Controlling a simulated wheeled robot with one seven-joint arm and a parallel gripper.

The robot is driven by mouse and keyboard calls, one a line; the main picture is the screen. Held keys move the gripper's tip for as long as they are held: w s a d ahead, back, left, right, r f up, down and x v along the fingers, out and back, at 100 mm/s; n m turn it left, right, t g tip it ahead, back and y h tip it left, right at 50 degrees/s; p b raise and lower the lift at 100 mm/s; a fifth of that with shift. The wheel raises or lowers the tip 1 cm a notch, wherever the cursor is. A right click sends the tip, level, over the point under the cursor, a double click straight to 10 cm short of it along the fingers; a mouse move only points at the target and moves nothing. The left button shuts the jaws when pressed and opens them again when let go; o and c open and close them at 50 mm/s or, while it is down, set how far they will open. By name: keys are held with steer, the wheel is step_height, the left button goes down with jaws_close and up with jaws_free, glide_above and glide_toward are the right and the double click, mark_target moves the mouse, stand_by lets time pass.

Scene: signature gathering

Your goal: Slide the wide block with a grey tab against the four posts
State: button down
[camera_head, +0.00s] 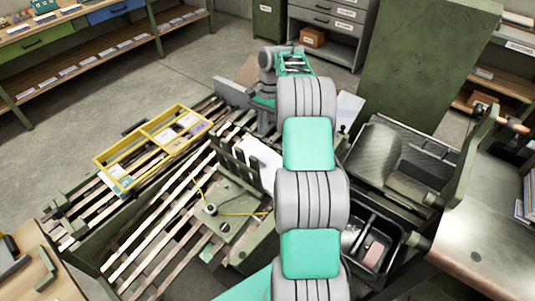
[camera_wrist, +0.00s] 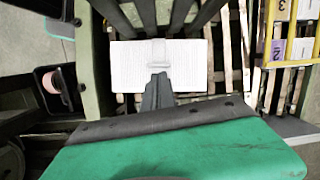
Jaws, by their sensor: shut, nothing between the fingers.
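The wide white block (camera_wrist: 125,66) lies across the middle of the wrist view, with its pale grey tab (camera_wrist: 158,52) at its centre. The four dark posts (camera_wrist: 147,16) stand in a row at the top of that view, their near ends at the block's far edge; I cannot tell whether they touch. My gripper (camera_wrist: 158,78) is shut and empty, its tips overlapping the block's near edge just below the tab; contact is unclear. In the head view a white surface (camera_head: 262,157), likely the block, shows left of my arm, partly hidden by it. My gripper is not clear there.
A yellow frame (camera_head: 153,124) with cards inside lies on the slatted bench (camera_head: 150,240) at left. A dark tray (camera_head: 352,262) with a pink piece (camera_head: 374,253) sits right of my arm. A tall green panel (camera_head: 428,60) stands behind; open floor (camera_head: 200,62) lies at the back left.

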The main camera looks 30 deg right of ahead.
steer(key=m, duration=0.2)
glide_toward(268, 161)
steer(key=x, duration=0.2)
steer(key=a+x, duration=0.1)
steer(key=x, duration=0.2)
steer(key=shift+s+b, duration=0.1)
steer(key=shift+b, duration=0.2)
steer(key=shift+f, duration=0.6)
